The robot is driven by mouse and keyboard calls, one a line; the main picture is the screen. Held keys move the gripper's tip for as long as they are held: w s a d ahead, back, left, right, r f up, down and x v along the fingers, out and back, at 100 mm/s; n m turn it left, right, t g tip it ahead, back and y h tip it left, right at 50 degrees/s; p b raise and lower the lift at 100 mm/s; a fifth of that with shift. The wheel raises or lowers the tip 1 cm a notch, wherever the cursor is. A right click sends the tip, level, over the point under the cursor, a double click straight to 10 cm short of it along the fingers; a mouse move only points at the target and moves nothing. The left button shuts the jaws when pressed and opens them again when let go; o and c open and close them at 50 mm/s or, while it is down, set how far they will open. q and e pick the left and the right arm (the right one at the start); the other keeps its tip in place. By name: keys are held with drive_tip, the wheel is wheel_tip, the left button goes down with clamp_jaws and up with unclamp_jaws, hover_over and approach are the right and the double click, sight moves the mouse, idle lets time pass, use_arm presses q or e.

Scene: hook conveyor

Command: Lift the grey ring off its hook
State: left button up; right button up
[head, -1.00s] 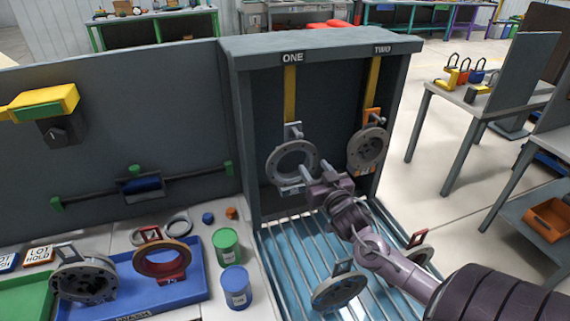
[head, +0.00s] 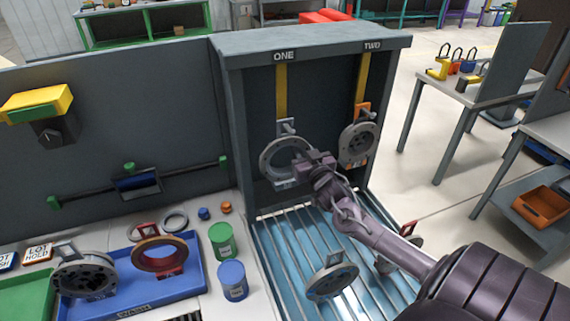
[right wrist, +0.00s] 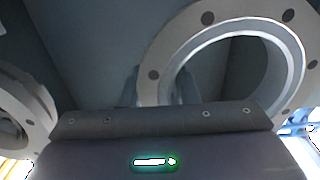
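A grey ring (head: 268,160) with an open centre hangs on the hook (head: 287,127) under the label ONE. A second grey ring (head: 352,151), with a thicker body and holes, hangs on the orange-backed hook under TWO. My right gripper (head: 307,160) is at the right side of the ring under ONE and covers part of it. In the right wrist view a large pale ring (right wrist: 165,50) with bolt holes reaches down by the two fingers (right wrist: 161,88), which stand apart. Whether they touch it is hidden by the gripper body. My left gripper is out of view.
The grey booth (head: 234,130) encloses the hooks on its sides and top. Below is a barred blue tray (head: 285,260) with ringed parts lying on it. Left of it stand a green can (head: 222,241), a blue can (head: 233,282) and a blue bin (head: 190,290) with rings.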

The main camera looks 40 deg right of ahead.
clamp_jaws()
drive_tip(key=shift+r, duration=0.15)
